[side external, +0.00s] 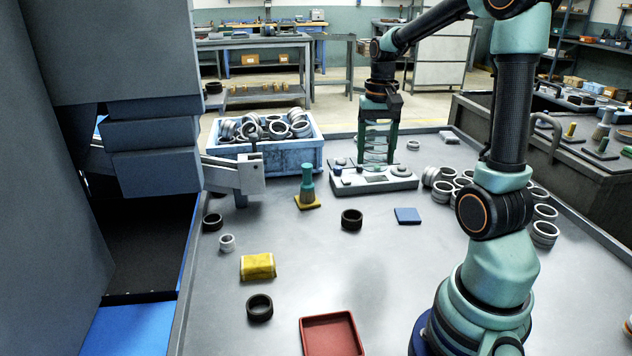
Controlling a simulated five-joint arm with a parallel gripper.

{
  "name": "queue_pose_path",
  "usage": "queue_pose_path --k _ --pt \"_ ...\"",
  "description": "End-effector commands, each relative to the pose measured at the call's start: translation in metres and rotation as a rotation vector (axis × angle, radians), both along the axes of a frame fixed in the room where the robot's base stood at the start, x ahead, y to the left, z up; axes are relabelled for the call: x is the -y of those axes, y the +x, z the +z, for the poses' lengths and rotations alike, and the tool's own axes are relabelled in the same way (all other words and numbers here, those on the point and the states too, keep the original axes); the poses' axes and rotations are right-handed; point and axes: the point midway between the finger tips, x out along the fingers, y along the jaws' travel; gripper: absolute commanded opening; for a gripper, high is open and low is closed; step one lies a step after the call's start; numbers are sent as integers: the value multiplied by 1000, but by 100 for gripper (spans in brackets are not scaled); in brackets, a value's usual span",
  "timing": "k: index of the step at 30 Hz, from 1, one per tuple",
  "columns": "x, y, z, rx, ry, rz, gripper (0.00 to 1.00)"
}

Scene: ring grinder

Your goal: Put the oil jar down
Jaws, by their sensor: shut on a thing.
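My gripper (377,146) points straight down at the upper middle of the side external view. It is shut on a greenish, see-through thing that looks like the oil jar (376,154), upright between the two green fingers. The jar is partly covered by the fingers. Its lower end shows just above or against the light grey device (346,186) with knobs and a dark panel; I cannot tell whether they touch.
A blue crate of metal rings (302,160) stands left of the gripper. A teal-topped piece on a yellow base (307,188), dark rings (352,219), a blue pad (408,216), a yellow block (258,267) and a red tray (304,340) are spread over the table. Rings cluster at right (442,191).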

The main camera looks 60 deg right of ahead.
Motion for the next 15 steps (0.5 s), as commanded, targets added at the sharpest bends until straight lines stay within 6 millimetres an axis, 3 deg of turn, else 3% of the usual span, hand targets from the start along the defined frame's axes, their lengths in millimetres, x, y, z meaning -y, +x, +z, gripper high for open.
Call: queue_pose_path --k 1,6,12,15 --pt "-21 11 -1 1 -1 87 4" --pt "-86 35 -8 0 0 369 4" --pt "-158 45 -14 1 0 673 4" --pt "-185 45 -16 1 0 788 4"
